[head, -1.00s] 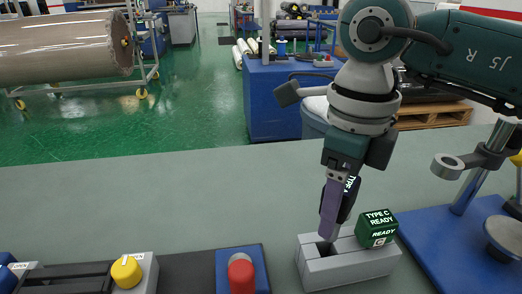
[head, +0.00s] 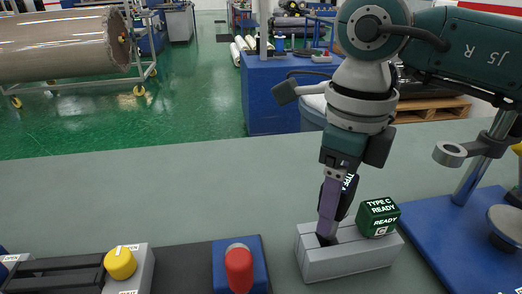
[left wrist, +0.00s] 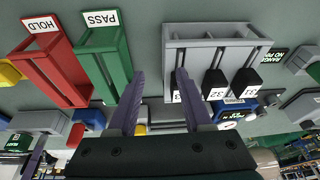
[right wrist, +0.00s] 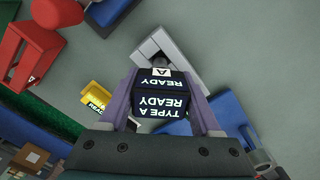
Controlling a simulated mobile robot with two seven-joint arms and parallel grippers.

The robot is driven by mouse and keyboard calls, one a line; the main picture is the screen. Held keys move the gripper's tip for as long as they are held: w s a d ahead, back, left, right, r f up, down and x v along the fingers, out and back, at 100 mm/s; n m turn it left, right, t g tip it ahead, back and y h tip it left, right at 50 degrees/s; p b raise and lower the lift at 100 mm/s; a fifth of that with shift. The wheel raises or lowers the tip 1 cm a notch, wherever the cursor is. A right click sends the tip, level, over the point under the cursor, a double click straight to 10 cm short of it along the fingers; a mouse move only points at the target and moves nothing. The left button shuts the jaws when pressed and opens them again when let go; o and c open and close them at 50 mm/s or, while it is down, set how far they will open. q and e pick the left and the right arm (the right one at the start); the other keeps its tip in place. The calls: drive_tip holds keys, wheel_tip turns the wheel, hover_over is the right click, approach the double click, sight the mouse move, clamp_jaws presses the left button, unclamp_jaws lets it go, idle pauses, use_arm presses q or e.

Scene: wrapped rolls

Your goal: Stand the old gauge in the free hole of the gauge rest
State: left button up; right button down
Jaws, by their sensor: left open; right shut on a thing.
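The old gauge, a dark block lettered TYPE A READY (right wrist: 160,98), is clamped between the fingers of my right gripper (right wrist: 163,95). In the head view the right gripper (head: 330,225) points down at the left part of the grey gauge rest (head: 350,262), with the gauge (head: 348,197) partly behind a finger. A dark hole shows at the fingertips; how far the gauge's lower end is in it is hidden. A green-lit block lettered TYPE C READY (head: 378,217) stands at the rest's right end. My left gripper (left wrist: 158,85) is open and empty.
The left wrist view shows a red HOLD tray (left wrist: 50,65), a green PASS tray (left wrist: 100,58) and a grey rack (left wrist: 210,32).

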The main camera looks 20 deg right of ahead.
sight(328, 238)
use_arm(q)
drive_tip(key=shift+f, duration=0.1)
use_arm(e)
drive_tip(key=shift+f, duration=0.1)
use_arm(q)
drive_tip(key=shift+f+b, duration=1.15)
drive_tip(key=shift+b, duration=0.15)
use_arm(e)
drive_tip(key=shift+f, duration=1.3)
use_arm(q)
drive_tip(key=shift+a+f+b, duration=0.1)
drive_tip(key=shift+f+b, duration=0.1)
drive_tip(key=shift+b, duration=0.65)
use_arm(e)
drive_tip(key=shift+s+a+f, duration=0.15)
drive_tip(key=shift+f, duration=0.9)
use_arm(q)
drive_tip(key=shift+r, duration=0.1)
use_arm(e)
drive_tip(key=shift+c, duration=2.4)
unclamp_jaws()
drive_tip(key=o, duration=0.5)
drive_tip(key=shift+s, duration=0.1)
drive_tip(key=shift+c, duration=0.2)
drive_tip(key=shift+f, duration=0.1)
